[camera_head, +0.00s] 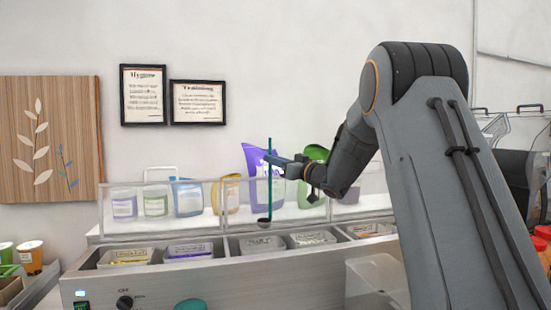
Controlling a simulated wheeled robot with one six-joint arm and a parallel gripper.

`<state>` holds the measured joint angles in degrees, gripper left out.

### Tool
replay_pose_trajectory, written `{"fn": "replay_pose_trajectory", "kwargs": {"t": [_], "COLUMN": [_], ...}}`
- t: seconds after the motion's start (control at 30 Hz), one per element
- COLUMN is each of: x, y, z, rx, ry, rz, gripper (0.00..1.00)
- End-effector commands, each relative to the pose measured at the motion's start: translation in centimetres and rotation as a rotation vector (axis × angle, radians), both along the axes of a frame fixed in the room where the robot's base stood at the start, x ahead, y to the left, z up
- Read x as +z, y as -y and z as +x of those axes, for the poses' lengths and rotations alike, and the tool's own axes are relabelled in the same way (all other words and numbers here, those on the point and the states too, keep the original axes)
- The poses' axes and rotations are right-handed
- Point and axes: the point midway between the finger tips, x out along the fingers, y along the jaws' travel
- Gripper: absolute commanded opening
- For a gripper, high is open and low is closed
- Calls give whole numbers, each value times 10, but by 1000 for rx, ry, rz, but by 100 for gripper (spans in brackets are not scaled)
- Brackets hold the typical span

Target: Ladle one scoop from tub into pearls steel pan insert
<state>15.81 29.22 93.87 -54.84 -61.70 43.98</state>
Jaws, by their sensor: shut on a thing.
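My gripper (279,161) is shut on the upper part of a thin teal ladle (269,185). The ladle hangs nearly upright, its small dark bowl (264,219) at the bottom. The bowl is in front of the clear guard and appears above the row of pan inserts, over one with a small label (261,243). That label is too small to read surely, so I cannot tell which insert is for pearls. I cannot tell what the bowl holds. A translucent tub-like container (372,284) is at the lower right, partly behind my arm; its contents are not clear.
More labelled inserts (188,249) sit in the steel counter (150,285). A clear guard (152,215) runs behind them, with jars and colourful pouches (189,198) beyond. Cups (29,257) stand at the far left. My arm covers much of the right side.

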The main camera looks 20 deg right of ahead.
Motion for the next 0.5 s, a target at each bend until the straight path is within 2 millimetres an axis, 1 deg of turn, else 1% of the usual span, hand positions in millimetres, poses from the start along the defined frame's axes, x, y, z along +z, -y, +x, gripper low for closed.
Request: {"fn": "replay_pose_trajectory", "kwargs": {"t": [0.13,0.3,0.5], "x": [-18,-17,-20], "y": [-3,-11,-18], "z": [0,-19,-38], "rx": [3,4,1], "ry": [-4,84,178], "rz": [1,-37,-82], "gripper": [0,0,0]}}
